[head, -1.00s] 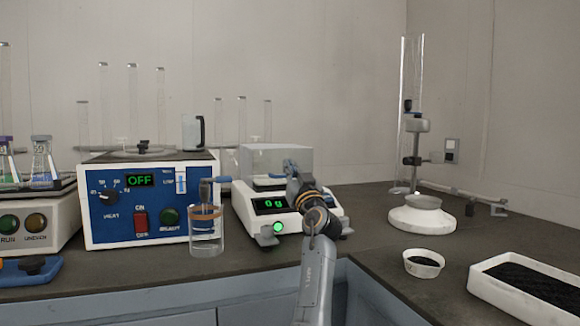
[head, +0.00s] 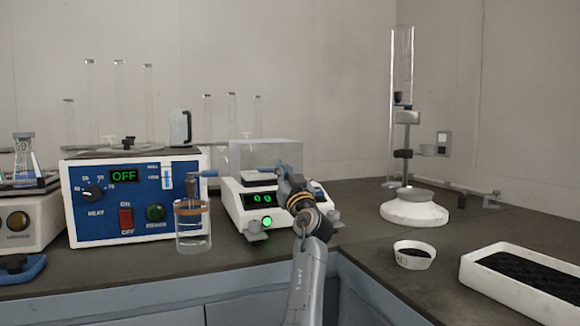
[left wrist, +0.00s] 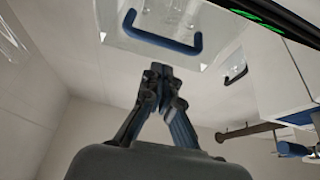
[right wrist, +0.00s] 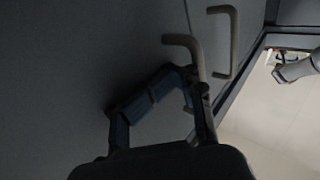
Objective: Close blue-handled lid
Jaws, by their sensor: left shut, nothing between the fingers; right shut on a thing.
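The balance (head: 258,212) stands on the bench with a clear box-like cover (head: 266,152) over its pan. My left gripper (head: 283,172) is at the right front of the cover, shut and empty. In the left wrist view its fingertips (left wrist: 161,75) are just below the first handle, apart from it. How far the lid stands open is unclear. My right gripper (right wrist: 194,78) is shut on a grey cabinet handle (right wrist: 183,41).
A blue heating unit (head: 140,200) with a beaker (head: 193,232) before it stands left of the balance. A ring-based stand (head: 414,212), a small white cup (head: 414,255) and a white tray (head: 470,270) are at right. Bench between balance and stand is clear.

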